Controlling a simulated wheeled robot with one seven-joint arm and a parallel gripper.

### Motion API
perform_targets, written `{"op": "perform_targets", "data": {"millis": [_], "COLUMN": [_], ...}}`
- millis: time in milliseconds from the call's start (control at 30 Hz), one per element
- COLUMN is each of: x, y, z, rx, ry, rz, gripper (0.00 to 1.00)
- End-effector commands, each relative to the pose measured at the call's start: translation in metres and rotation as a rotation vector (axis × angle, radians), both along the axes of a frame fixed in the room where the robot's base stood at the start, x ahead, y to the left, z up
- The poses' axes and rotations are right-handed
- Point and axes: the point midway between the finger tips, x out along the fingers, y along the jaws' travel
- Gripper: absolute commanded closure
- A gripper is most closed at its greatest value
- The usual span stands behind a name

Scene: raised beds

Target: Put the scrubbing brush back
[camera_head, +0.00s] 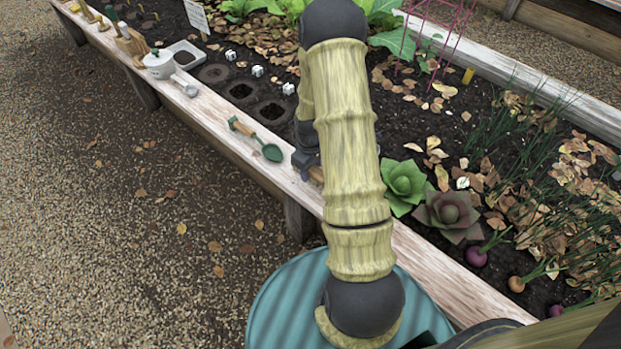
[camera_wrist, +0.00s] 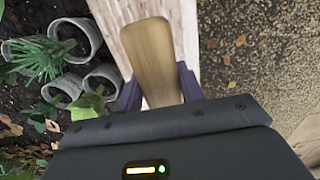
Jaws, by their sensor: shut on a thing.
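My gripper (camera_wrist: 157,85) is shut on the scrubbing brush (camera_wrist: 148,50), a long rounded piece of pale wood. In the wrist view one dark finger is on each side of it, and the brush points away from the palm above the bed's wooden edge board. Its bristles are hidden. In the head view my gripper (camera_head: 304,162) is beside my arm, over the edge board, and a small brown part of the brush (camera_head: 316,174) shows; my arm hides the rest. I cannot tell whether the brush touches the board.
A green cabbage (camera_head: 403,183) grows near my arm. Grey pots (camera_wrist: 75,38) lie on the soil. Gravel lies outside the bed.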

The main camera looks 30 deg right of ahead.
Motion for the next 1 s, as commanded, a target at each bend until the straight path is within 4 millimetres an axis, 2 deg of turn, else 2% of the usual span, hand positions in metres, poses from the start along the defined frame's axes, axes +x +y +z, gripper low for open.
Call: {"op": "perform_targets", "data": {"millis": [267,533,933,967,1000], "x": [0.000,0.000,0.000,0.000,0.000], "y": [0.000,0.000,0.000,0.000,0.000], "z": [-0.003,-0.037,-0.040,-0.039,-0.039], "rx": [0.000,-0.001,-0.001,-0.001,-0.001], "ry": [0.000,0.000,-0.001,-0.001,-0.001], "rz": [0.000,-0.001,0.000,0.000,0.000], "gripper": [0.91,0.91,0.91,0.58,0.50]}}
